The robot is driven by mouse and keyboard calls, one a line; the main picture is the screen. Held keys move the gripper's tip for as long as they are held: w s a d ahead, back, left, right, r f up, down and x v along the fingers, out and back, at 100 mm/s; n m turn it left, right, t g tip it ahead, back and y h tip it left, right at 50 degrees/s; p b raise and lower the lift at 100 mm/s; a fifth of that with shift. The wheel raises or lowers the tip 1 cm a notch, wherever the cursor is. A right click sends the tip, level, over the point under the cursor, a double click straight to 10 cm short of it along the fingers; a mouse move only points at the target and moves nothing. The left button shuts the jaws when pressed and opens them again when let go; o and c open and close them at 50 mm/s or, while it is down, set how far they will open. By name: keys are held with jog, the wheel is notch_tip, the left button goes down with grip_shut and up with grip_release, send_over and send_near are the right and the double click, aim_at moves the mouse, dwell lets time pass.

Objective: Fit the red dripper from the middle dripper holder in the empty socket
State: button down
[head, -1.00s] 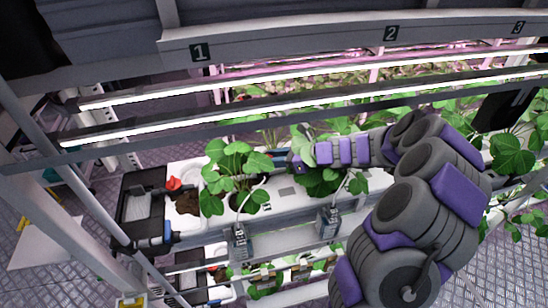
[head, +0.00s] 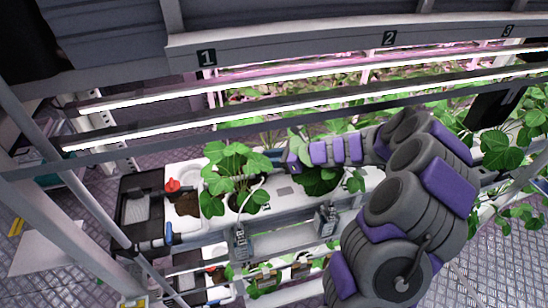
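My gripper (head: 292,158) is at the left end of my purple and grey arm, above the white trough (head: 285,208) and just right of the left leafy plant. Its fingers are too small and too dark to make out, and I cannot see whether it holds anything. A small red piece (head: 172,185) sits at the trough's left end, beside a brown soil-filled opening (head: 187,204); I cannot tell if it is the red dripper. Two grey holders with thin white tubes, a left one (head: 241,243) and a right one (head: 326,220), hang on the trough's front. No empty socket is clearly visible.
Leafy plants (head: 228,170) stand in the trough, and my arm covers its right part. Light bars (head: 250,118) cross above. A black box (head: 140,207) adjoins the trough's left end. A lower shelf holds more plants.

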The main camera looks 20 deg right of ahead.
jog(key=shift+a, duration=0.35)
jog(key=shift+d+f, duration=0.15)
jog(key=shift+d, duration=0.6)
jog(key=shift+a, duration=0.95)
jog(key=shift+d+f+p, duration=0.15)
jog(key=shift+d+p, duration=0.15)
jog(key=shift+d, duration=0.4)
jog(key=shift+a+f, duration=0.35)
jog(key=shift+a, duration=0.1)
jog(key=shift+d, duration=0.1)
jog(key=shift+d+r+p, duration=0.1)
jog(key=shift+r+p, duration=0.75)
jog(key=shift+p, duration=0.2)
jog(key=shift+a+f, duration=0.4)
jog(key=shift+a, duration=0.05)
jog(key=shift+f, duration=0.65)
